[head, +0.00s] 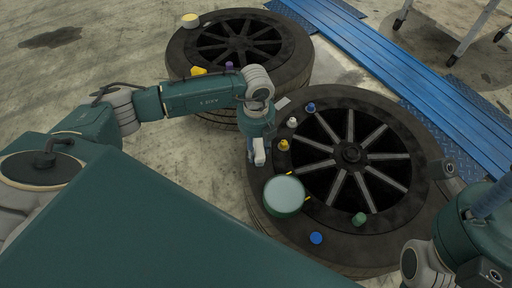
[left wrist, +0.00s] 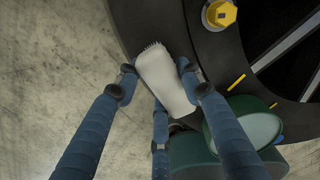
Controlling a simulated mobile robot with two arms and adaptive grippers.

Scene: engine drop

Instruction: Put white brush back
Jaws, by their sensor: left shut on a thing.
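The white brush (left wrist: 163,80) is held between the fingers of my left gripper (left wrist: 158,80), with its bristled end pointing up in the left wrist view. In the head view my left gripper (head: 257,148) points down at the left edge of the near tire (head: 400,248), and the brush (head: 260,153) shows there as a small pale piece. A green round container (head: 284,208) with a pale top stands on the tire just below the gripper. It also shows in the left wrist view (left wrist: 215,158). My right arm is at the lower right; its finger state is unclear.
Several small coloured items lie on the near tire: a yellow one (head: 284,145), a blue one (head: 311,107), a green one (head: 359,219) and a blue disc (head: 316,238). A second tire (head: 290,75) lies behind. A blue ramp (head: 400,65) crosses the upper right.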

